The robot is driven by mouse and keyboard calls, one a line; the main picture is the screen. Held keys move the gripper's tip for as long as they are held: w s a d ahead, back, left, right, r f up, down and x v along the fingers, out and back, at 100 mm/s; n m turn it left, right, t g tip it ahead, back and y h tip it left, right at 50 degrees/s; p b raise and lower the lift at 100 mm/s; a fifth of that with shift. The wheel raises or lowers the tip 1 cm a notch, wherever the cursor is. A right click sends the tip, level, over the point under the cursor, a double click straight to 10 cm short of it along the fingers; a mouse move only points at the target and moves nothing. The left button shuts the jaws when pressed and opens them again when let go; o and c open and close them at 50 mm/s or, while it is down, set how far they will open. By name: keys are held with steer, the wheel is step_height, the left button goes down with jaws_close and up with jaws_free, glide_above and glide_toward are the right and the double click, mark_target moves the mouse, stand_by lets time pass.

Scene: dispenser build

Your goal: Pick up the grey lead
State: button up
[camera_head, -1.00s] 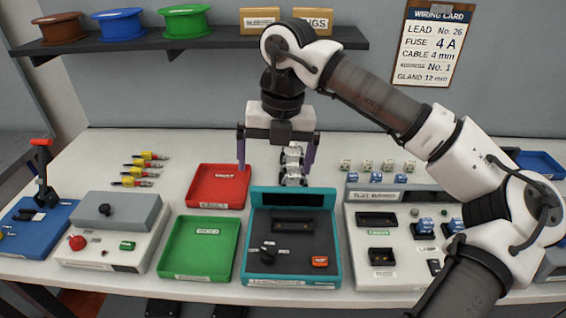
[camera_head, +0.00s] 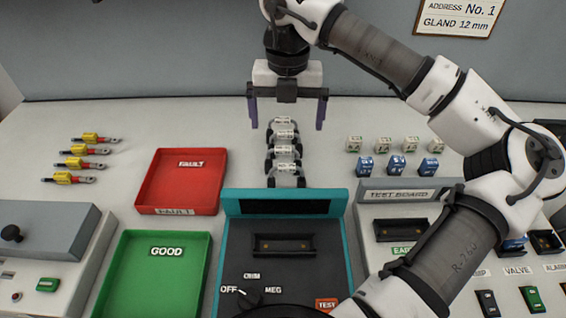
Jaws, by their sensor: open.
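Several small grey-and-black pieces with white labels, which look like the leads (camera_head: 284,152), lie in a row running away from me behind the teal-framed tester (camera_head: 337,235). I cannot read their labels or tell which one is the grey lead. My gripper (camera_head: 287,127) is open, its two purple fingers spread wide and pointing down at the far end of this row. The fingers stand to the left and right of the farthest piece, with nothing seen held. I cannot tell how high the fingertips are above the table.
A red FAULT tray (camera_head: 177,211) and a green GOOD tray (camera_head: 111,270) stand left of the tester. Yellow-and-red pieces (camera_head: 92,138) lie at the far left. White and blue blocks (camera_head: 397,165) stand behind the test board (camera_head: 405,196). My arm crosses the right side.

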mark_target(283, 148)
step_height(283, 148, down, 6)
steer(key=shift+f+p, duration=0.15)
steer(key=shift+p, duration=0.35)
steer(key=shift+w+a+f+p, duration=0.15)
steer(key=shift+f+p, duration=0.2)
steer(key=shift+f, duration=0.55)
steer(key=shift+a+f+p, duration=0.1)
steer(key=shift+f+p, duration=0.3)
steer(key=shift+f, duration=0.45)
steer(key=shift+w+a+f+p, duration=0.15)
steer(key=shift+f+p, duration=0.2)
steer(key=shift+f, duration=0.55)
steer(key=shift+c, duration=0.4)
steer(key=c, duration=1)
